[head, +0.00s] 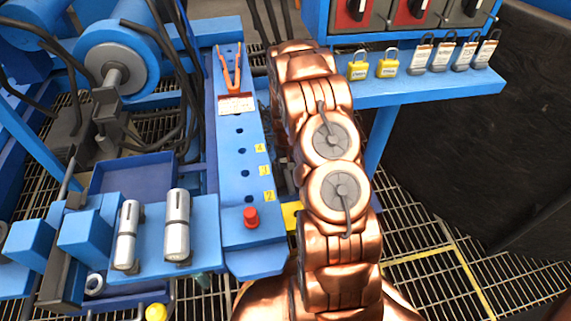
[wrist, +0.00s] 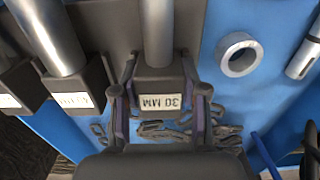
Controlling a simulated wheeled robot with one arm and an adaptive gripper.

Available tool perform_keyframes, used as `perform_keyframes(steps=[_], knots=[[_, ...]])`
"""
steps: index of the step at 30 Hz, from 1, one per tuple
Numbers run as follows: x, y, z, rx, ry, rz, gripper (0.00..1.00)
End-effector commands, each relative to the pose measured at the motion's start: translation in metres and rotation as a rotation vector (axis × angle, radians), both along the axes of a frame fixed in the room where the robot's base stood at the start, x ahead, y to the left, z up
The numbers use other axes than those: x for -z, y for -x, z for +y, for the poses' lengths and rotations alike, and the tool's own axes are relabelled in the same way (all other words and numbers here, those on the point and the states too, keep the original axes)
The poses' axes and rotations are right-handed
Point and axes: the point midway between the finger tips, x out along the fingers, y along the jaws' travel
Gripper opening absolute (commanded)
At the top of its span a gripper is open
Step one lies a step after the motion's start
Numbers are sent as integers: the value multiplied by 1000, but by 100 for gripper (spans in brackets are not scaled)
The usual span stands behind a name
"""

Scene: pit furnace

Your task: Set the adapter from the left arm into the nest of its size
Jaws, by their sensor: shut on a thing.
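My gripper (wrist: 160,92) is shut on a dark block (wrist: 158,75) labelled 30 MM, with one finger on each side of it. The label reads upside down in the wrist view. A silver rod (wrist: 157,30) runs from the block away from the gripper. Two more dark blocks with silver rods stand to the left, one of them (wrist: 72,85) with a partly readable label. I cannot tell whether the held block touches the surface behind it. In the head view my copper arm fills the middle, and my gripper does not show. No nest is clearly identifiable.
In the wrist view a silver ring (wrist: 240,55) lies on a blue surface, with dark chain-like links (wrist: 165,130) below. Yellow padlocks (head: 388,65) are on the blue shelf (head: 430,92).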

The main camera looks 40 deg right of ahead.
Motion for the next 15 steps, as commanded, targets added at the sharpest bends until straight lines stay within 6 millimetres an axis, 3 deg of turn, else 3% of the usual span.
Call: perform_keyframes(steps=[11,12,15], knots=[[6,0,0,0,1,-2,0],[7,0,0,0,1,-2,47],[7,0,0,0,1,-2,58]])
